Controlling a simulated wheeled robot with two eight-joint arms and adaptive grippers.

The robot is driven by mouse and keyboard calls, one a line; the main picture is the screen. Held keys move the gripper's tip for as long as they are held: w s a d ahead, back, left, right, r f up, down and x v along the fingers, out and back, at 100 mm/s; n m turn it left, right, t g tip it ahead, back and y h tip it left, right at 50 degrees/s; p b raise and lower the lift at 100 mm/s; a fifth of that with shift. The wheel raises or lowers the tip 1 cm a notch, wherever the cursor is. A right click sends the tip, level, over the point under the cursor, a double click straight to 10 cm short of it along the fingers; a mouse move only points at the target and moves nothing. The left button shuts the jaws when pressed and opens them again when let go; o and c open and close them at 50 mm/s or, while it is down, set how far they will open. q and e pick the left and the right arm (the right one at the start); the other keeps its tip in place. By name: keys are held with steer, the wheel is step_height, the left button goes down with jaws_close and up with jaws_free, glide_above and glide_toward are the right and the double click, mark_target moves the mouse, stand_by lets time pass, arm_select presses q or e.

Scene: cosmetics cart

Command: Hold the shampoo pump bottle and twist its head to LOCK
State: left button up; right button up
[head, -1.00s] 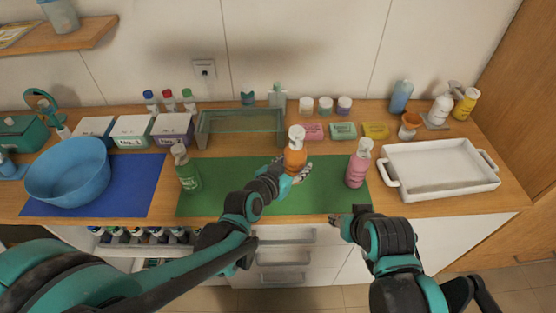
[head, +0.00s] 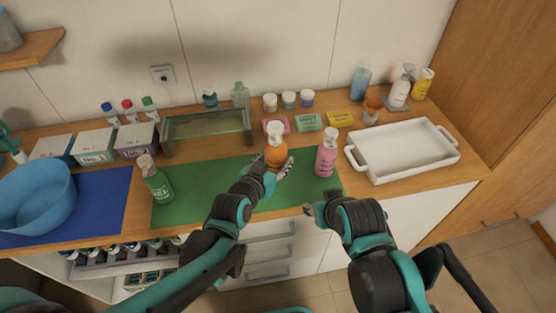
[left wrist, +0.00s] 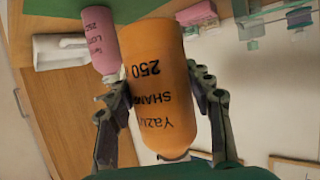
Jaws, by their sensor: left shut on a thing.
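The orange shampoo bottle (head: 275,154) with a white pump head (head: 275,131) is upright over the right part of the green mat (head: 225,195). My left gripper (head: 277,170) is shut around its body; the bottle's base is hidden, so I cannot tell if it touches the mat. In the left wrist view the bottle (left wrist: 158,80) fills the middle, with dark lettering including "250", between the two fingers of my left gripper (left wrist: 165,100). My right gripper (head: 318,209) is by the counter's front edge, apart from the bottle; its fingers are too small to read.
A pink bottle (head: 327,155) stands close right of the orange one. A green bottle (head: 156,180) stands at the mat's left. A white tray (head: 405,177) lies at right, a blue basin (head: 36,200) at left. Soap boxes and jars line the back. The mat's middle is clear.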

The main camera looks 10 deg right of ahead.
arm_select(q)
steer(key=w+a+f+b, duration=0.1)
steer(key=a+f+b, duration=0.1)
steer(key=w+a+f+b, duration=0.2)
steer(key=a+f+b, duration=0.1)
steer(key=w+a+f+b, duration=0.1)
steer(key=a+f+b, duration=0.1)
steer(key=f, duration=0.1)
steer(key=shift+w+a, duration=0.2)
steer(key=shift+a, duration=0.05)
steer(key=shift+w+a+f+b, duration=0.6)
steer(key=shift+a+f+b, duration=0.35)
steer(key=shift+b, duration=0.15)
arm_select(e)
step_height(320, 180, down, 10)
steer(key=shift+r, duration=0.25)
arm_select(q)
steer(key=shift+f, duration=0.2)
arm_select(e)
steer(key=shift+f, duration=0.25)
steer(key=shift+c, duration=0.3)
